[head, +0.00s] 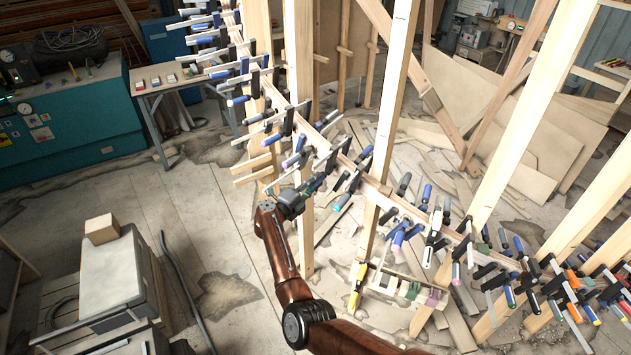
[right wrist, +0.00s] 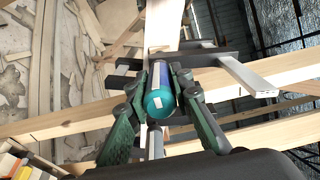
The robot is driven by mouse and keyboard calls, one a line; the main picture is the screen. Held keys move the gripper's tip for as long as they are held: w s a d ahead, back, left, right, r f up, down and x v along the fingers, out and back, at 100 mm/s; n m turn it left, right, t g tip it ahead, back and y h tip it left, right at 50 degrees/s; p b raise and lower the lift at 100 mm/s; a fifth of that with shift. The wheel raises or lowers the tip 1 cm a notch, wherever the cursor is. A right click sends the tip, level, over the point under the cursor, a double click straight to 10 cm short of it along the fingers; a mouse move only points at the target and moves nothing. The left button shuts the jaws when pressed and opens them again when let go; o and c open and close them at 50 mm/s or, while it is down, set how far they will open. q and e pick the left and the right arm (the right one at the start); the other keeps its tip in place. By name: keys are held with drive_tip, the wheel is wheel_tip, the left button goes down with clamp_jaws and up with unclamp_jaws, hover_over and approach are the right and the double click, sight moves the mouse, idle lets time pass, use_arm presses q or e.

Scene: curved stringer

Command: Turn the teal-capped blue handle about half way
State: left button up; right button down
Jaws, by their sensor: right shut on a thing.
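In the right wrist view, a blue handle with a teal cap (right wrist: 159,101) lies between my right gripper's two green-grey fingers (right wrist: 160,108). The fingers press on it from both sides. The cap faces the camera, and a small pale mark shows on it. The handle belongs to a dark clamp with a pale metal bar (right wrist: 247,76). In the head view, my right gripper (head: 313,188) is at the row of clamps on the curved wooden stringer (head: 371,188), and it mostly hides the held handle. My left gripper is not in view.
Another teal-ended handle (head: 342,202) hangs just right of my right gripper. Many clamps crowd the stringer on both sides. Upright wooden posts (head: 397,100) stand close by.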

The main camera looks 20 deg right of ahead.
idle(0.4)
drive_tip(key=c, duration=1.7)
unclamp_jaws()
